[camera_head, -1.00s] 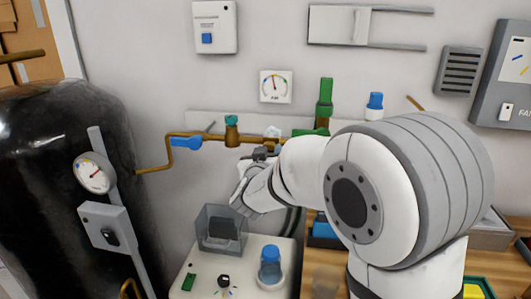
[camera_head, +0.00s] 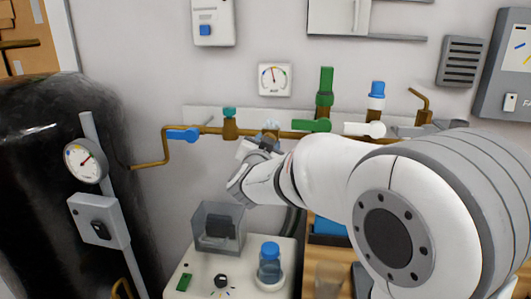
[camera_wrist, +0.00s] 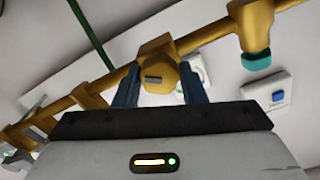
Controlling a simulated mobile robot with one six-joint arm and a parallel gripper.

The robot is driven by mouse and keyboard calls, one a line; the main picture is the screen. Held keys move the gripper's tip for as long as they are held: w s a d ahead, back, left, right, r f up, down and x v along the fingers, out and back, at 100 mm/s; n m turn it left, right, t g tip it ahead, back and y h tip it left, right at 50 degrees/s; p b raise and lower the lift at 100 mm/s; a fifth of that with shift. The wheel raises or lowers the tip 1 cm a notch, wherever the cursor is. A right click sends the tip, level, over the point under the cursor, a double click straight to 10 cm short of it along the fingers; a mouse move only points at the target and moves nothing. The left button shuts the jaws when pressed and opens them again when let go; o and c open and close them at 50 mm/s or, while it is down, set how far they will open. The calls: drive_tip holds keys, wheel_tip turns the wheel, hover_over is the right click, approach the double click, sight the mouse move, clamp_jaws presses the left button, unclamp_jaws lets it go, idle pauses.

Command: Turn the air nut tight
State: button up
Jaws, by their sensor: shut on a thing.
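The air nut (camera_wrist: 158,62) is a brass faceted nut on the brass pipe, at the upper middle of the wrist view. My gripper (camera_wrist: 157,82) reaches up to it with one dark blue finger on each side, shut on the nut. In the head view my gripper (camera_head: 264,142) is at the brass pipe (camera_head: 205,130), between the teal-capped fitting (camera_head: 229,125) and the green-handled valve (camera_head: 312,125). My wrist and fingers hide most of the nut there.
A blue-handled valve (camera_head: 184,134) is left on the pipe and a white-handled one (camera_head: 366,129) right. A round gauge (camera_head: 274,79) hangs above. Below stand a clear box (camera_head: 217,228) and a blue-capped jar (camera_head: 270,263). A black tank (camera_head: 50,200) fills the left.

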drive_tip(key=m+b, duration=0.3)
drive_tip(key=m, duration=0.1)
drive_tip(key=shift+f+m, duration=0.1)
drive_tip(key=shift+m, duration=0.3)
drive_tip(key=shift+m+b, duration=0.3)
drive_tip(key=o, duration=1)
drive_tip(key=s, duration=0.2)
drive_tip(key=s+a, duration=0.1)
drive_tip(key=s, duration=0.4)
drive_tip(key=shift+s+a+p, duration=0.25)
drive_tip(key=shift+s+p, duration=0.05)
drive_tip(key=shift+p, duration=0.1)
